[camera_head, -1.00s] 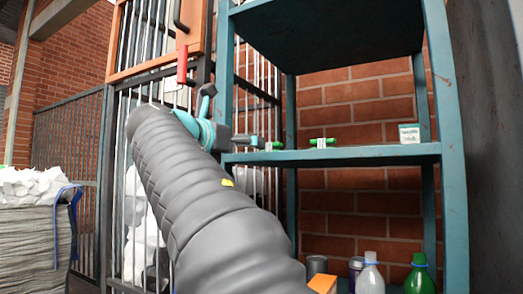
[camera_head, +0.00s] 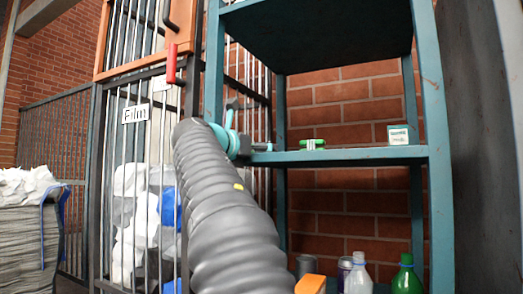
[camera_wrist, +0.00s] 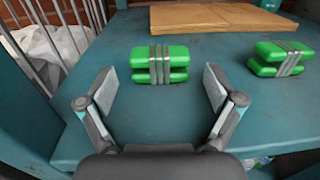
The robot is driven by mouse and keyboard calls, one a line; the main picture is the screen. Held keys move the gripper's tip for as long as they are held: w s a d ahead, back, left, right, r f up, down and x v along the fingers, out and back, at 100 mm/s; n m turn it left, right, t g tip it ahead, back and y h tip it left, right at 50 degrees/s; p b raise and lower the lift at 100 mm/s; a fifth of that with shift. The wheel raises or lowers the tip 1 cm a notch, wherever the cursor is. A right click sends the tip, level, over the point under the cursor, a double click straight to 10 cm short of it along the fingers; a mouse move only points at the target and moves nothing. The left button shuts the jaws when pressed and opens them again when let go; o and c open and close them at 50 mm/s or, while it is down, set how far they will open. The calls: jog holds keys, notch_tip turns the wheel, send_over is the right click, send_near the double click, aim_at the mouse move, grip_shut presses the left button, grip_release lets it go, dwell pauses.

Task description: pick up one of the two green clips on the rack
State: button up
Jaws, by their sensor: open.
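Two green clips with grey bands lie on the teal rack shelf (camera_head: 350,155). In the wrist view one clip (camera_wrist: 160,64) sits straight ahead, between and just beyond my open fingertips. The other clip (camera_wrist: 280,58) lies to the right, outside the fingers. My gripper (camera_wrist: 160,78) is open and empty, low over the shelf's front part, with no visible contact with a clip. In the head view my gripper (camera_head: 263,147) is at the shelf's left end. Only one clip (camera_head: 312,144) shows clearly there; the other is hidden at my gripper.
A brown flat board (camera_wrist: 222,18) lies behind the clips. A small white-and-teal box (camera_head: 398,135) stands further right on the shelf. The rack's left post (camera_head: 213,70) and the barred cage (camera_head: 140,190) are close to my arm. Bottles (camera_head: 407,275) stand below.

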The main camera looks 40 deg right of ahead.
jog(key=c, duration=1.1)
jog(key=shift+r, duration=0.15)
